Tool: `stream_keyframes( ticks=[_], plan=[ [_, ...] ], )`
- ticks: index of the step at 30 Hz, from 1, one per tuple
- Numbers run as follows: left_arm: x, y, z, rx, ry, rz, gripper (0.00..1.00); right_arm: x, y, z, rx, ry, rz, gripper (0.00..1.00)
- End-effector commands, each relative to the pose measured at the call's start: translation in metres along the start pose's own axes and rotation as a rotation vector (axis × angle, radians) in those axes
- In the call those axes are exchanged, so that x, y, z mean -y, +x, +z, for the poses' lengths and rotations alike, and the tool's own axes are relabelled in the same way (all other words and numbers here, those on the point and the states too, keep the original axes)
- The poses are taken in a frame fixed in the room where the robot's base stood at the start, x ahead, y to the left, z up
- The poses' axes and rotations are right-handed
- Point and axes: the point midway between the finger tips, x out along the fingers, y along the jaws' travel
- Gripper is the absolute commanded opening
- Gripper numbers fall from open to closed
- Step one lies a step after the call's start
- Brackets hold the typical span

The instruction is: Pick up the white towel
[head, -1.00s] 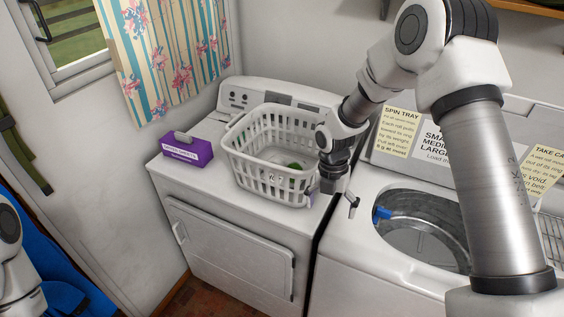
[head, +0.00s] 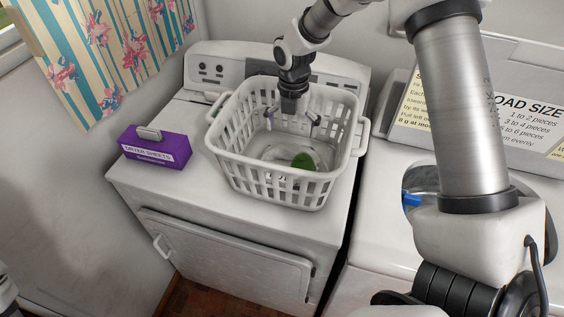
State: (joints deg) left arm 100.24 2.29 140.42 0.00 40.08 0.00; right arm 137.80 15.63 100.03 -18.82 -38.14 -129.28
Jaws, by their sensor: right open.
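A white laundry basket (head: 228,150) stands on top of the white dryer. A green item (head: 303,161) lies on its floor. Pale shapes lie around the green item, but I cannot tell whether they are the white towel or the basket's own floor. No white towel shows clearly. My right gripper (head: 293,120) points down inside the basket's opening, toward the back. Its fingers are spread apart with nothing between them, above the basket floor. My left gripper is out of view; only a bit of my left arm shows at the lower left edge.
A purple dryer sheets box (head: 155,149) sits on the dryer (head: 215,235), left of the basket. The washer (head: 376,250) stands to the right, its tub open with a blue item (head: 411,199) inside. A striped floral curtain (head: 110,45) hangs at the upper left.

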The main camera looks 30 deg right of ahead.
Motion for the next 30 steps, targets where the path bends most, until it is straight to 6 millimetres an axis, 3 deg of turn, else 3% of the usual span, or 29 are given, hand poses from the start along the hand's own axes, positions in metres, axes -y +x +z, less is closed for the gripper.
stream_keyframes(
  ticks=[15,21,22,26,30],
  plan=[
    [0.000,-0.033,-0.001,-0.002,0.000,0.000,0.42,-0.001,0.073,-0.009,-0.002,0.000,-0.003,1.00],
    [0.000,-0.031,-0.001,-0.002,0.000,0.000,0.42,-0.001,0.077,-0.009,0.000,0.000,-0.001,1.00],
    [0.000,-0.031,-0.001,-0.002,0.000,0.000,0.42,-0.001,0.077,-0.009,0.000,0.000,-0.001,0.96],
    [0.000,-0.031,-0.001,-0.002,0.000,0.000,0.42,-0.001,0.077,-0.009,0.000,0.000,-0.001,0.50],
    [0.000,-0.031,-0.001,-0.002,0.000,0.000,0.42,-0.001,0.076,-0.009,0.000,0.000,0.000,0.49]
  ],
)
